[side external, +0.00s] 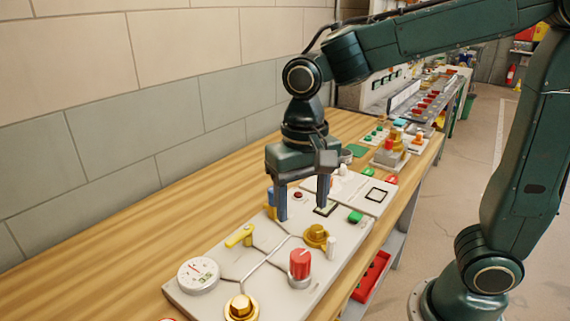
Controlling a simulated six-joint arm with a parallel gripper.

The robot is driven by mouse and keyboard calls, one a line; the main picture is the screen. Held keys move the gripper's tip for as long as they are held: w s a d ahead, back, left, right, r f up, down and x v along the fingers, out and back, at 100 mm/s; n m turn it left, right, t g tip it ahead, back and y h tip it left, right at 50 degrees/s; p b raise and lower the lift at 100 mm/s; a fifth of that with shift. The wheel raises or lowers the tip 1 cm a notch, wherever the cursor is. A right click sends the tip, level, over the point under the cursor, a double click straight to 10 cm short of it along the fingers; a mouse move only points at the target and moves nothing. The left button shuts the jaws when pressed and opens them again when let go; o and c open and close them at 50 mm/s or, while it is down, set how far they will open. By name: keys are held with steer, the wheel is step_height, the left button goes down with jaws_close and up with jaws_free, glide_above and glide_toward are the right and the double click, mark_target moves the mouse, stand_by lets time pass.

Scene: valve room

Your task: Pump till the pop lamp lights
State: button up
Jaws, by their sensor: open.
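A pale panel (215,302) lies on the wooden bench, with grey pipe lines joining its fittings. It bears a round white gauge (198,275), a yellow lever (240,236), a red knob (300,263), brass fittings (317,236) and a green button (355,216). A small dark red dome (297,195) shows between my fingers; I cannot tell if it is the pop lamp or if it is lit. A blue part (270,200) is partly hidden behind the left finger. I cannot tell which fitting is the pump.
A second pale panel with a black square outline (375,195) adjoins the far end. More fixtures with red, orange and green parts (390,152) stand farther along the bench. A block wall (100,100) runs along the left. Bare wood (120,240) lies between wall and panel.

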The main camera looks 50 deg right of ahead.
mark_target(299, 255)
steer(key=n, duration=1.9)
steer(key=shift+a+r, duration=0.15)
steer(key=shift+r, duration=0.1)
steer(key=shift+f, duration=0.1)
step_height(299, 255, down, 14)
steer(key=shift+r, duration=0.15)
steer(key=c, duration=1)
